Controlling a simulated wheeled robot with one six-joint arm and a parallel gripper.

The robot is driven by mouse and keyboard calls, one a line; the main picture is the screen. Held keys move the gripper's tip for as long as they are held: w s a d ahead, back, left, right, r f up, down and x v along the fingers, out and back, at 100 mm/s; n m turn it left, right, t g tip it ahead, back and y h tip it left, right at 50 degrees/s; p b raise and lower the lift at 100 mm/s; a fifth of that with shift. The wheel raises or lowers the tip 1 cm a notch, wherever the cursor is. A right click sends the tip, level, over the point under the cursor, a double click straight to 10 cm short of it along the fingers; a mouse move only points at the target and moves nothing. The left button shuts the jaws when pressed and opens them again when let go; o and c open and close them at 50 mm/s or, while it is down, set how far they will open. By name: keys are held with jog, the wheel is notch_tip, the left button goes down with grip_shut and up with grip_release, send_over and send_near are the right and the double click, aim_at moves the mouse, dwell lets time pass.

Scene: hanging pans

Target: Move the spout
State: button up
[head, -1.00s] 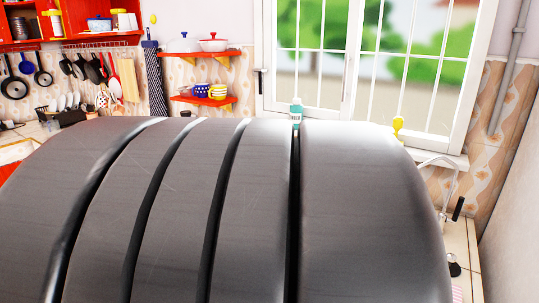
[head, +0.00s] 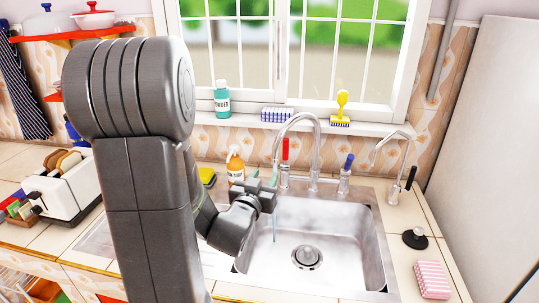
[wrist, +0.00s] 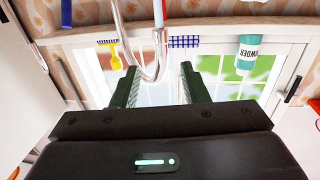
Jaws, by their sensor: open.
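The spout (head: 299,122) is a curved silver tube that arches over the back of the sink, between a red-topped tap handle (head: 285,157) and a blue-topped one (head: 346,168). Its left end comes down close to my gripper (head: 265,181), which is at the sink's left rear. In the wrist view, which is upside down, the spout's curve (wrist: 150,72) shows between the two dark green fingers of my gripper (wrist: 156,72). The fingers are apart and nothing is clamped. I cannot tell whether the spout touches a finger.
An orange bottle (head: 236,168) stands just left of my gripper. A second thin tap (head: 385,145) is at the right. A powder bottle (head: 222,98) and a yellow brush (head: 341,105) stand on the sill. A toaster (head: 68,185) is at the left.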

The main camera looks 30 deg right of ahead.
aim_at(274, 159)
jog(key=p+x, duration=0.3)
jog(key=x, duration=0.8)
jog(key=shift+w+d, duration=0.15)
jog(key=shift+w, duration=0.15)
jog(key=shift+c, duration=0.4)
grip_shut()
